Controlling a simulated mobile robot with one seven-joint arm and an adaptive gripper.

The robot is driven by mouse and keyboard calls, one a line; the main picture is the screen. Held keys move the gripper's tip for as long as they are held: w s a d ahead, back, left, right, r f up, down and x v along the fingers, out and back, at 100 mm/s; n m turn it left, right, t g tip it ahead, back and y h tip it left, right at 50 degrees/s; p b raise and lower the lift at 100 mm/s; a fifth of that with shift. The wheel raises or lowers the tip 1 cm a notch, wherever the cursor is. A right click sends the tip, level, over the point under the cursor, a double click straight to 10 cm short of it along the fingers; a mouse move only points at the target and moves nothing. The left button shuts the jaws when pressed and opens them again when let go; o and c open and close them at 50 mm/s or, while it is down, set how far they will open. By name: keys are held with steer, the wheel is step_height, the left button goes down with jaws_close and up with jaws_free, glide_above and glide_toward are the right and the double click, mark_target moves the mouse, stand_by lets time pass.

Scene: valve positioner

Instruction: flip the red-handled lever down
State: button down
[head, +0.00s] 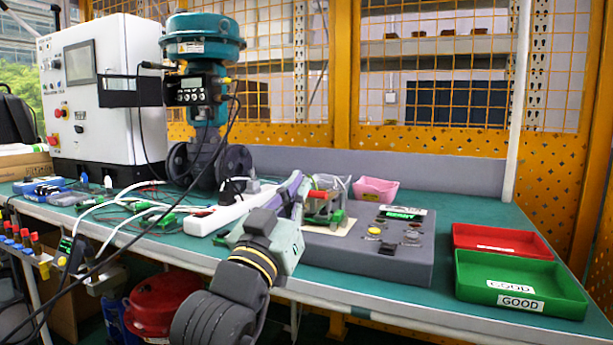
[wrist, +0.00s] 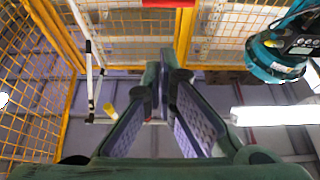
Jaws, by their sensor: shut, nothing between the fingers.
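My gripper (head: 296,180) is shut and empty, its grey-purple fingers pointing up just left of a small metal fixture (head: 322,208) on the bench. A red piece on that fixture, which looks like the lever's handle (head: 318,195), sits right beside the fingers. I cannot tell whether they touch or how the lever is tilted. In the wrist view my closed fingers (wrist: 166,68) point toward a red bar (wrist: 168,3) at the top edge, apart from it in the picture. The rest of the lever is hidden or out of frame there.
A grey control box (head: 370,255) with buttons stands right of the fixture. Red (head: 500,240) and green (head: 520,285) trays lie further right. A pink bin (head: 375,190) is behind. A white power strip (head: 230,212), cables and the teal valve (head: 203,45) are left.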

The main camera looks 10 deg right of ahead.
steer(key=v, duration=0.5)
steer(key=shift+f, duration=0.15)
